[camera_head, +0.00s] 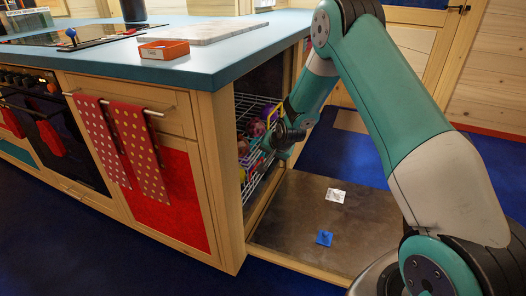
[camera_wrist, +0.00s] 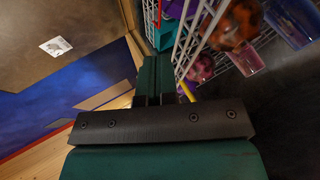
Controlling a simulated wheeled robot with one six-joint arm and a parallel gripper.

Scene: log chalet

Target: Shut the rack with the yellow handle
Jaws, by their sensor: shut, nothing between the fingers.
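An open dishwasher in the end of the counter holds wire racks. The rack (camera_head: 242,104) with the yellow handle (camera_head: 273,116) is the upper one and carries coloured dishes; most of it is inside the cabinet. My gripper (camera_head: 268,143) is shut and empty at the front of this rack, close to the handle. In the wrist view, my gripper's fingers (camera_wrist: 153,82) are together beside the white rack wires (camera_wrist: 187,45). A bit of the yellow handle (camera_wrist: 187,91) shows just right of the fingers. I cannot tell whether they touch it.
The dishwasher door (camera_head: 300,220) lies open and flat, with a white packet (camera_head: 335,195) and a blue packet (camera_head: 324,238) on it. A lower rack (camera_head: 258,182) sits beneath. The counter (camera_head: 215,68) overhangs at left.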

